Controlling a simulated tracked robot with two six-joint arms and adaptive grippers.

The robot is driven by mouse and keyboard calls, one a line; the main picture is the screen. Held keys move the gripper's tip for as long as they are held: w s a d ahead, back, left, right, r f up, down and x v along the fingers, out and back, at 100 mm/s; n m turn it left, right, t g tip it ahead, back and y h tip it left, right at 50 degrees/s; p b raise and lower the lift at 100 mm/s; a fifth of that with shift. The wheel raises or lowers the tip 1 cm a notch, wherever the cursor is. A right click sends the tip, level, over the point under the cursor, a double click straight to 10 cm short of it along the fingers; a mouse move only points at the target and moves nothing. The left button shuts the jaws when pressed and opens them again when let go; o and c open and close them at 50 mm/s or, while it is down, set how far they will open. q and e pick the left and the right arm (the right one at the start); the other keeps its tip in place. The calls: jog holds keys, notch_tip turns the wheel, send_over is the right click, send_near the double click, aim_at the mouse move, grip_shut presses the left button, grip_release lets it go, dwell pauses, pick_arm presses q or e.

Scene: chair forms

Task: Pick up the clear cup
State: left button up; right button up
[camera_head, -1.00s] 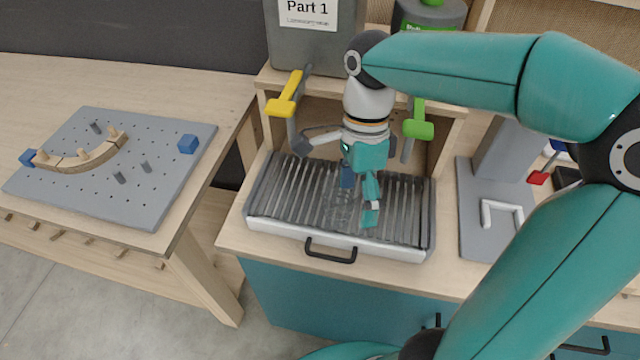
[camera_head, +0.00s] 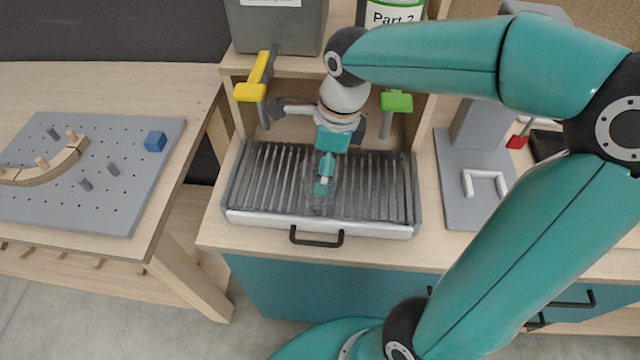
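The clear cup (camera_head: 315,205) is faint and see-through. It stands on the slatted metal drip tray (camera_head: 260,190), near the middle. My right gripper (camera_head: 324,184) reaches down over the tray from behind, and its teal finger overlaps the cup in the picture. One finger mostly covers the other, so I cannot tell how far apart they are or whether they touch the cup. My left gripper is out of view.
Yellow (camera_head: 252,91) and green (camera_head: 397,101) dispenser handles hang just behind the tray. A grey machine with a white bar (camera_head: 484,183) stands to the right. A pegboard (camera_head: 105,215) with a curved wooden form lies on the left table.

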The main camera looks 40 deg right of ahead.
jog(key=shift+w+a+f+p, duration=0.1)
jog(key=shift+w+f+p, duration=0.1)
jog(key=shift+f, duration=0.75)
jog(key=shift+w+a+f+p, duration=0.1)
jog(key=shift+w+f, duration=0.05)
jog(key=shift+f, duration=0.85)
jog(key=shift+w+f+p, duration=0.15)
jog(key=shift+w+f, duration=0.05)
jog(key=shift+f, duration=0.75)
jog(key=shift+c, duration=0.2)
jog(key=c, duration=0.8)
